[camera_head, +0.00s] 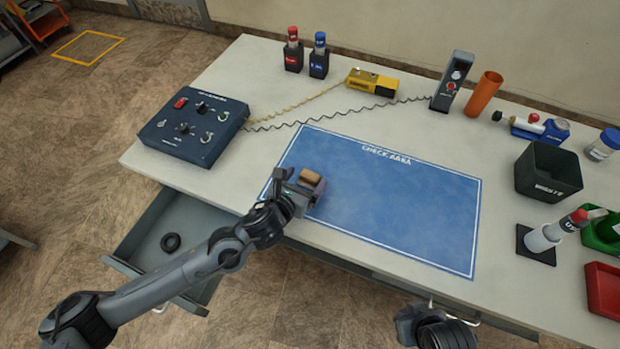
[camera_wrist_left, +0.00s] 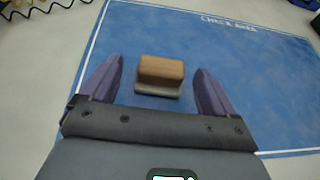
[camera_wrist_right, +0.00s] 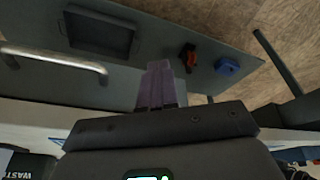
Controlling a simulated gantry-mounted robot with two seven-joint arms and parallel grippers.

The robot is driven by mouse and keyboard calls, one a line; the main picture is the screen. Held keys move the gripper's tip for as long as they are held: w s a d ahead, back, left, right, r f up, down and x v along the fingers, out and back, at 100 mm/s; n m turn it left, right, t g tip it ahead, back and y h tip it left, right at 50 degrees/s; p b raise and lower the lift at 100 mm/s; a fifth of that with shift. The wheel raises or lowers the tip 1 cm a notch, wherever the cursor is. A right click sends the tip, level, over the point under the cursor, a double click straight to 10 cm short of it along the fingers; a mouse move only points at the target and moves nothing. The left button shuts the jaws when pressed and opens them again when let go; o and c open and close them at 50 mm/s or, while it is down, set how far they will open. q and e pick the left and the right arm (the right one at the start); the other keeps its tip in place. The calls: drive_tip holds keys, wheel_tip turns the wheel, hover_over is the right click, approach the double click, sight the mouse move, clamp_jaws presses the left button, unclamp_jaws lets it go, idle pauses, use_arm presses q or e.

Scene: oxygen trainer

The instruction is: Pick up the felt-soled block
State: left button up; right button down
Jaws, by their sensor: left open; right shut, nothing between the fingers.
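The felt-soled block (camera_wrist_left: 161,71) is a small brown wooden block with a grey layer under it. It sits on the blue check-area mat (camera_wrist_left: 225,60), near the mat's left side in the head view (camera_head: 310,177). My left gripper (camera_wrist_left: 158,85) is open, with one purple finger on each side of the block and a gap to each. In the head view my left gripper (camera_head: 304,190) partly hides the block. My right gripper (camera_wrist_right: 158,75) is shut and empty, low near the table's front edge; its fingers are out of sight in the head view.
A blue control box (camera_head: 194,127) stands left on the table, with coiled cords running from it. A black waste bin (camera_head: 548,171) and a bottle on a black stand (camera_head: 545,238) are at right. Most of the mat is clear.

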sight(309, 176)
use_arm(q)
drive_tip(key=b+x, duration=0.1)
drive_tip(key=x, duration=0.4)
drive_tip(key=shift+d+r, duration=0.1)
drive_tip(key=shift+d, duration=0.05)
drive_tip(key=shift+c, duration=0.3)
drive_tip(key=c, duration=1)
